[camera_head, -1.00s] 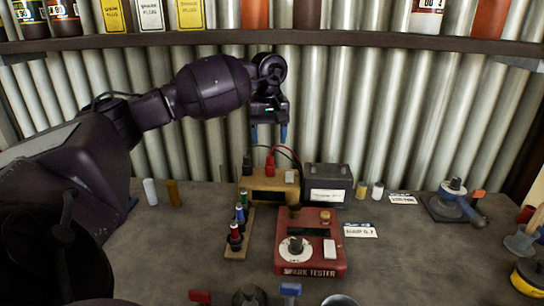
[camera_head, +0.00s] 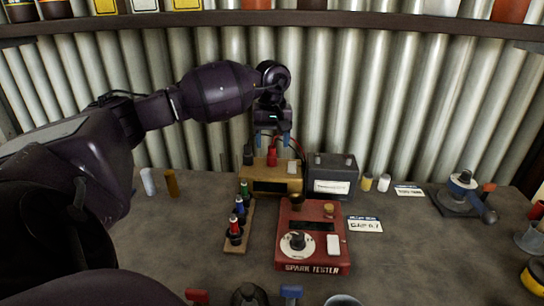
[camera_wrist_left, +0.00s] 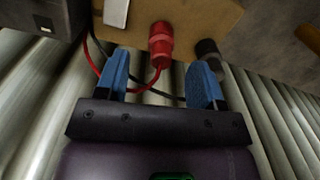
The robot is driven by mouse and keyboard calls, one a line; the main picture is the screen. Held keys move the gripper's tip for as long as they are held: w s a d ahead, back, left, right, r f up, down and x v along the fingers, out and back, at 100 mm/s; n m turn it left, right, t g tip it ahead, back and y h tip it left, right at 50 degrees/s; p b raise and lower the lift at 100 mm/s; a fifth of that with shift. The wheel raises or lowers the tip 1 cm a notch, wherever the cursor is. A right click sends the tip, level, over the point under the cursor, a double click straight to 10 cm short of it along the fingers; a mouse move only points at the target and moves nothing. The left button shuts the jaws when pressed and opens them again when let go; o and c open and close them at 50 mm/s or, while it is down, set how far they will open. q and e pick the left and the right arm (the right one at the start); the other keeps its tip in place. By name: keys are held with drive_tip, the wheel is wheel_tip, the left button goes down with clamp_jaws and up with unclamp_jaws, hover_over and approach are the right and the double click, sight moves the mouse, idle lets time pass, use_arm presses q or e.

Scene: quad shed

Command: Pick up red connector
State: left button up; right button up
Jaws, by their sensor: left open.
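The red connector (camera_head: 272,155) stands upright on top of the tan box (camera_head: 270,182), beside a black connector (camera_head: 248,154). A red cable runs from it. My left gripper (camera_head: 273,140) is open and points down just above the tan box, around the height of the connector tops. In the left wrist view the red connector (camera_wrist_left: 161,45) lies ahead of and between the two blue fingertips (camera_wrist_left: 160,75), not touching either. The black connector (camera_wrist_left: 208,52) is close to the right finger. My right gripper is not in view.
A dark battery-like box (camera_head: 331,178) stands right of the tan box. A red spark tester (camera_head: 310,235) and a rack of coloured plugs (camera_head: 238,225) are in front. A shelf (camera_head: 300,18) runs above, against corrugated wall. Bench space at left front is bare.

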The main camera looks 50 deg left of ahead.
sight(272, 154)
use_arm(q)
drive_tip(key=shift+s+f, duration=0.1)
drive_tip(key=shift+f, duration=2.25)
drive_tip(key=c, duration=1)
drive_tip(key=shift+r, duration=0.15)
drive_tip(key=shift+r, duration=0.3)
wheel_tip(272, 154, up, 3)
drive_tip(key=shift+s+d+f, duration=0.1)
drive_tip(key=s+d+p, duration=0.1)
drive_tip(key=s+d, duration=1)
drive_tip(key=s, duration=0.2)
drive_tip(key=shift+s+d, duration=0.25)
drive_tip(key=shift+s, duration=0.05)
drive_tip(key=shift+w, duration=0.1)
